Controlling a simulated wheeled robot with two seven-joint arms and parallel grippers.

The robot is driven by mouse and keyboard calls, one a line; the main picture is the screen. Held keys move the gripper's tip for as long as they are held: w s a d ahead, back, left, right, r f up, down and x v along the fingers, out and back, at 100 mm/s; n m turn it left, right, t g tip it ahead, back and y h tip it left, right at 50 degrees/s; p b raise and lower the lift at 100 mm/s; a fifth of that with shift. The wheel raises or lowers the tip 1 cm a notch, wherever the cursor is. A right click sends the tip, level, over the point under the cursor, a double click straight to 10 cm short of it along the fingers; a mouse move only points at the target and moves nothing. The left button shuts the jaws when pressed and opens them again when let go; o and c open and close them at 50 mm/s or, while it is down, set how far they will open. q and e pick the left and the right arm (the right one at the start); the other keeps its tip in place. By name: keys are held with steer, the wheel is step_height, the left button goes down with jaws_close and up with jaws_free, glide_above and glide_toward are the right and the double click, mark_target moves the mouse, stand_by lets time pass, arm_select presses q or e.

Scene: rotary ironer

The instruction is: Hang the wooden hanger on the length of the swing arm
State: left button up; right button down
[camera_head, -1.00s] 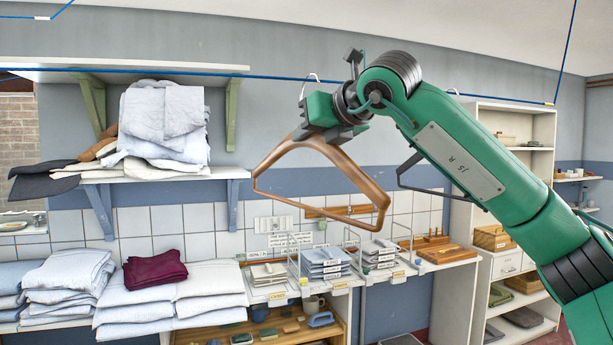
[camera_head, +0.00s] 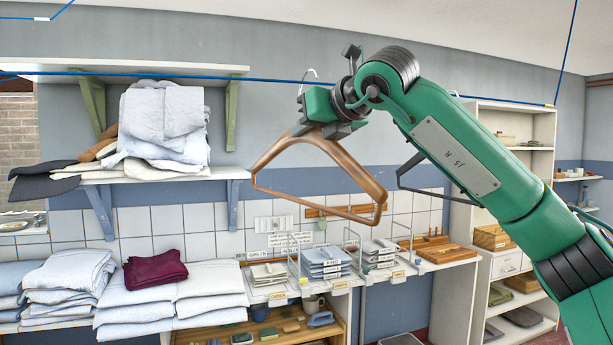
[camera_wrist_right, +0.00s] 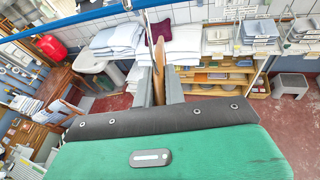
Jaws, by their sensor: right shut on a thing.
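The brown wooden hanger (camera_head: 345,165) is held up in the air, its bar low and its metal hook (camera_head: 310,74) up. My right gripper (camera_head: 328,130) is shut on its neck; the hanger shows edge-on between the fingers in the right wrist view (camera_wrist_right: 158,55). A thin blue bar (camera_head: 420,88), which looks like the swing arm, runs across the upper head view. The hook overlaps this bar in the picture; I cannot tell whether they touch. The bar also shows at the upper left of the wrist view (camera_wrist_right: 75,21). My left gripper is not in view.
A dark hanger (camera_head: 410,180) hangs behind my right arm. A wall shelf (camera_head: 150,173) with folded cloth is at left. Open air surrounds the held hanger.

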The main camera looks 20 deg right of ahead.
steer(key=shift+w+a+r, duration=0.1)
steer(key=shift+w+r, duration=0.05)
steer(key=shift+r, duration=0.3)
steer(key=shift+w, duration=0.1)
steer(key=shift+w+a+r+p, duration=0.15)
steer(key=shift+w+r+p, duration=0.35)
steer(key=shift+p, duration=0.15)
steer(key=shift+w, duration=0.15)
